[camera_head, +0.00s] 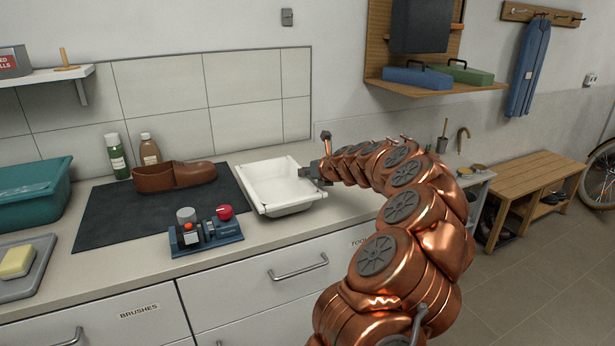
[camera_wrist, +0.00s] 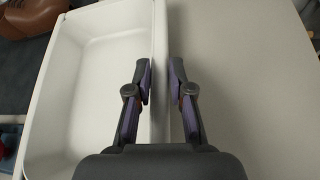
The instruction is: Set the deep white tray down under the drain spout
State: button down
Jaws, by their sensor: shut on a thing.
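The deep white tray (camera_head: 290,209) is at the right part of the worktop, empty, beside the right edge of the dark mat. I cannot tell whether it rests on the worktop or is held just above it. My gripper (camera_head: 308,173) is at the tray's right side. In the wrist view my gripper (camera_wrist: 160,67) is shut on the tray's right rim, with one finger on each side of it. The tray's bare inside (camera_wrist: 95,85) fills the left of the wrist view. I cannot make out a drain spout in either view.
A blue device with knobs (camera_head: 206,236) sits in front, left of the tray. A teal bin (camera_head: 30,197) is far left. Bare worktop (camera_head: 345,207) lies right of the tray.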

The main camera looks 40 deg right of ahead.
jog(key=shift+f, duration=0.55)
jog(key=c, duration=1)
grip_release()
jog(key=shift+f, duration=0.1)
jog(key=shift+c, duration=0.2)
jog(key=v, duration=1.2)
